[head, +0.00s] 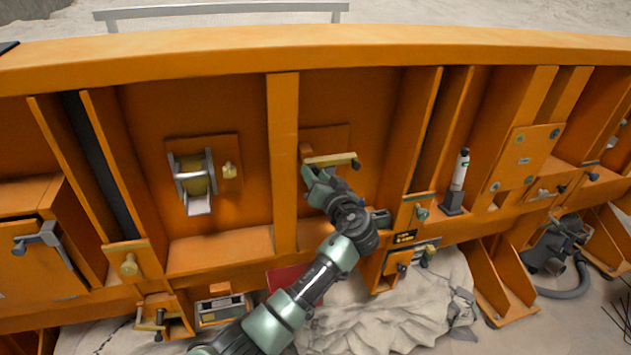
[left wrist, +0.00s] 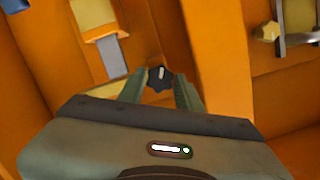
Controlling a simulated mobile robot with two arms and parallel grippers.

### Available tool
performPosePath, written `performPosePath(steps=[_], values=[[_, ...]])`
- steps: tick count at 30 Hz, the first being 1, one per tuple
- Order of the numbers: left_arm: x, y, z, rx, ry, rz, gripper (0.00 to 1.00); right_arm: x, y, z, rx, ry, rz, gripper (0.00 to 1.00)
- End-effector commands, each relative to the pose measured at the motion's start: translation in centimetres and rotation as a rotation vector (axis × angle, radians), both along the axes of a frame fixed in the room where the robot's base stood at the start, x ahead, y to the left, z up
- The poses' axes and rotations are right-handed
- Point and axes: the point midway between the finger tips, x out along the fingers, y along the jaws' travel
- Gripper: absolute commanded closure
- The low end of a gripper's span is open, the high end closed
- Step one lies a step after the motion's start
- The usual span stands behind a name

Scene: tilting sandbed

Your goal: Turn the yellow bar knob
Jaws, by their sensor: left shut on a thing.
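The yellow bar knob (head: 332,159) is a short pale-yellow bar on an orange plate, in the middle bay of the orange wall in the head view. A small dark knob (head: 355,165) shows at its right end. My left gripper (head: 318,173) is at the bar's left part, just below it in the picture, and is shut on it. Its fingers hide part of the contact. In the left wrist view a dark star-shaped knob (left wrist: 159,79) shows between my two green fingertips (left wrist: 158,88). My right gripper is not in view.
A vertical orange post (head: 283,150) separates this bay from a winch-like drum (head: 193,178) with a small yellow knob (head: 229,170). An orange ledge (head: 222,246) runs below.

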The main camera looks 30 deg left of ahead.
Motion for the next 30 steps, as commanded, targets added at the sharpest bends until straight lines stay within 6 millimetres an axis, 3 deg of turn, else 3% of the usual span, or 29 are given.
performPosePath(steps=[12, 30], values=[[0.2, -0.2, -0.3, 0.254, 0.299, 0.068, 1.00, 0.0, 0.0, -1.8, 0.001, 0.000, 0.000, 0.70], [0.2, -0.2, -0.5, 0.619, 0.727, 0.167, 1.00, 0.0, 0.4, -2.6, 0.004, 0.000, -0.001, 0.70]])
